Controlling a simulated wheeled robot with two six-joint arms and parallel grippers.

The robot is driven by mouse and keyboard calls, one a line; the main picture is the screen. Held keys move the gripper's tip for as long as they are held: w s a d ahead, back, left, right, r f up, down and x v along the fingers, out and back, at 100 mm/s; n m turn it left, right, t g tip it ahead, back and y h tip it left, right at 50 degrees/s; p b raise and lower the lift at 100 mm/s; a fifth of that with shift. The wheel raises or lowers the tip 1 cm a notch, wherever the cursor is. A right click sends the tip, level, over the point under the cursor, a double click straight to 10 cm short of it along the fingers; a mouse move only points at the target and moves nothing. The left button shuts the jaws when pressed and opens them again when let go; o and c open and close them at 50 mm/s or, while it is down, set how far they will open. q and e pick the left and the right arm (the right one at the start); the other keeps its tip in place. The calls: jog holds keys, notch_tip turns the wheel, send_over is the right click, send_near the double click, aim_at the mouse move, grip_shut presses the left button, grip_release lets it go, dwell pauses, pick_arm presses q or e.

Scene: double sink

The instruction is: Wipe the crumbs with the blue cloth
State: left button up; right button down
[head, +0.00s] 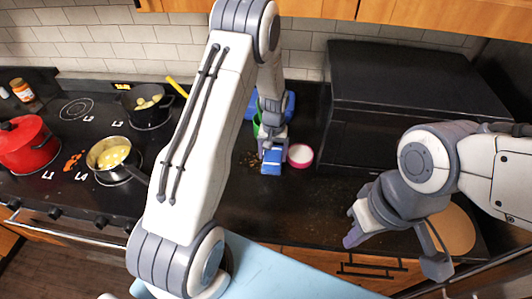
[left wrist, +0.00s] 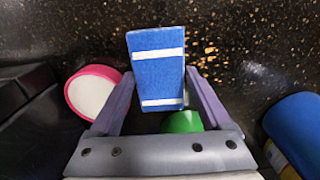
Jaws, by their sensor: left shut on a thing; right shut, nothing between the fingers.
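The blue cloth (head: 271,167) is a small block-like blue piece with white bands. My left gripper (head: 272,155) is shut on it over the dark counter. In the left wrist view the cloth (left wrist: 157,72) stands between the two purple fingers. Brown crumbs (head: 250,160) lie scattered on the counter just left of the cloth. In the left wrist view the crumbs (left wrist: 209,50) show right of the cloth. Whether the cloth touches the counter is unclear. My right gripper (head: 352,238) is shut and empty near the counter's front edge at the right.
A pink-rimmed round container (head: 300,155) stands close right of the cloth. A green item (head: 257,124) and a blue item (head: 290,104) are behind. A black microwave-like box (head: 410,100) fills the back right. A pan (head: 112,155) and red pot (head: 27,145) are on the stove.

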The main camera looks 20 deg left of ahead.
aim_at(263, 161)
pick_arm(q)
jog(key=shift+w+d, duration=0.1)
jog(key=shift+d, duration=0.5)
jog(key=shift+s+d+r, duration=0.1)
jog(key=shift+s+d, duration=0.05)
jog(key=shift+s, duration=0.35)
jog(key=shift+s+d, duration=0.15)
jog(key=shift+s, duration=0.3)
jog(key=shift+s+a, duration=0.2)
jog(key=shift+a, duration=0.45)
jog(key=shift+s+a, duration=0.2)
jog(key=shift+a, duration=0.5)
jog(key=shift+s+a, duration=0.2)
jog(key=shift+a, duration=0.45)
jog(key=shift+s+a, duration=0.35)
jog(key=shift+a, duration=0.9)
jog(key=shift+s+a, duration=0.35)
jog(key=shift+a, duration=0.85)
jog(key=shift+s+a, duration=0.35)
jog(key=shift+a, duration=1)
